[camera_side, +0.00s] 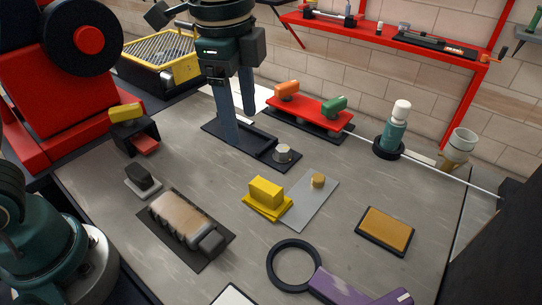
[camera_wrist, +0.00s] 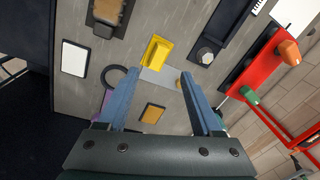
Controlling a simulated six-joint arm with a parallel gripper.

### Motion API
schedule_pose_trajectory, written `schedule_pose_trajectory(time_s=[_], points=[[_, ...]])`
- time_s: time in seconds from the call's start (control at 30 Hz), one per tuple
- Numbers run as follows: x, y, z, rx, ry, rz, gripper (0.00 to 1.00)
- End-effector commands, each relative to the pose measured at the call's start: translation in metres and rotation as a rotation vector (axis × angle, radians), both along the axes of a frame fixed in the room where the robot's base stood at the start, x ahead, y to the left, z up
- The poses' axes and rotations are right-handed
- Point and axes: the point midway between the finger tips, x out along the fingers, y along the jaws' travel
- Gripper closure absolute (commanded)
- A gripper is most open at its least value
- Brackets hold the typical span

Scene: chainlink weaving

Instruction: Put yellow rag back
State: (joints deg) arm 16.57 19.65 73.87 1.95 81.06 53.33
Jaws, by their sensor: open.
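A yellow block-shaped piece (camera_side: 266,191) sits on a flat yellow base (camera_side: 254,211) at the middle of the bench; the wrist view shows this yellow piece (camera_wrist: 157,50) between and beyond my fingertips. A flat orange-yellow pad (camera_side: 386,229) lies in a dark-edged holder at the right; it also shows in the wrist view (camera_wrist: 152,113). I cannot tell which of these is the rag. My gripper (camera_side: 240,128) is open, pointing down, in front of or above the long dark tray (camera_side: 224,130). In the wrist view my gripper (camera_wrist: 160,73) has nothing between its fingers.
A grey plate (camera_side: 308,204) with a brass knob adjoins the yellow piece. A black ring (camera_side: 269,266) and purple tool (camera_side: 355,290) lie in front. A brown-topped tool (camera_side: 180,215) lies left. A red block (camera_side: 308,112) and teal bottle (camera_side: 395,135) stand behind.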

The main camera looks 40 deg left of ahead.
Motion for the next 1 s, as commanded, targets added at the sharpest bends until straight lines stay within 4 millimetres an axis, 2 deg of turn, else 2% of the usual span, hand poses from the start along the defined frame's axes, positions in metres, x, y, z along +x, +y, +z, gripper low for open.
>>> schedule_pose_trajectory(time_s=[0.1, 0.27, 0.4, 0.6, 0.8, 1.0], points=[[-0.022, 0.022, 0.015, -0.047, -0.071, 0.214, 0.33], [-0.054, 0.045, 0.021, -0.121, -0.157, 0.494, 0.33], [-0.084, 0.061, 0.015, -0.196, -0.227, 0.736, 0.33], [-0.117, 0.075, -0.005, -0.302, -0.308, 1.024, 0.33], [-0.131, 0.080, -0.019, -0.359, -0.343, 1.162, 0.33], [-0.133, 0.081, -0.021, -0.365, -0.345, 1.181, 0.33]])
